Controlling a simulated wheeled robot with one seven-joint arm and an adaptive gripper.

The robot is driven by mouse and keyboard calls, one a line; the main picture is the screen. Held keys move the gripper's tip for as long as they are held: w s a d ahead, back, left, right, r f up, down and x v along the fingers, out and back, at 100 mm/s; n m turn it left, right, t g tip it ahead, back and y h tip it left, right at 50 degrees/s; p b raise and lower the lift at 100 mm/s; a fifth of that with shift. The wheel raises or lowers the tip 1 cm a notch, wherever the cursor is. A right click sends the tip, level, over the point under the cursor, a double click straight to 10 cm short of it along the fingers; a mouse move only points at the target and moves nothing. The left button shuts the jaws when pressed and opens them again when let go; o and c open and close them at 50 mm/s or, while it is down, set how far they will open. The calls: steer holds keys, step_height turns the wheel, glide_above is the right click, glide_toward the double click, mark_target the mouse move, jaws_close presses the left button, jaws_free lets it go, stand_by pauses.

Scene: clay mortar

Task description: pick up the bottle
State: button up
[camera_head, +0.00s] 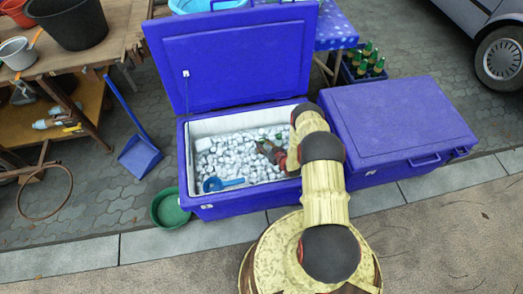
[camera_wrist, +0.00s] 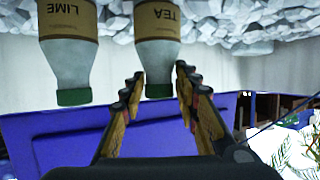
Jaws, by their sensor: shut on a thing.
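My gripper (camera_head: 268,150) reaches down into the open blue cooler (camera_head: 245,206), over the white ice. In the wrist view, which looks upside down, its two fingers (camera_wrist: 158,80) stand either side of the green-capped neck of a bottle labelled TEA (camera_wrist: 159,55), and they are shut on it. A second green-capped bottle labelled LIME (camera_wrist: 70,55) stands beside it, apart from the fingers. In the head view the bottles are small and partly hidden by my gripper and arm.
A blue scoop (camera_head: 222,184) lies on the ice (camera_head: 230,158). The raised lid (camera_head: 235,60) stands behind. A closed blue cooler (camera_head: 395,125) is to the right, with a crate of green bottles (camera_head: 363,62) behind it. A green basin (camera_head: 170,208) sits at the left.

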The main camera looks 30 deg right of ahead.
jaws_close()
stand_by(0.5)
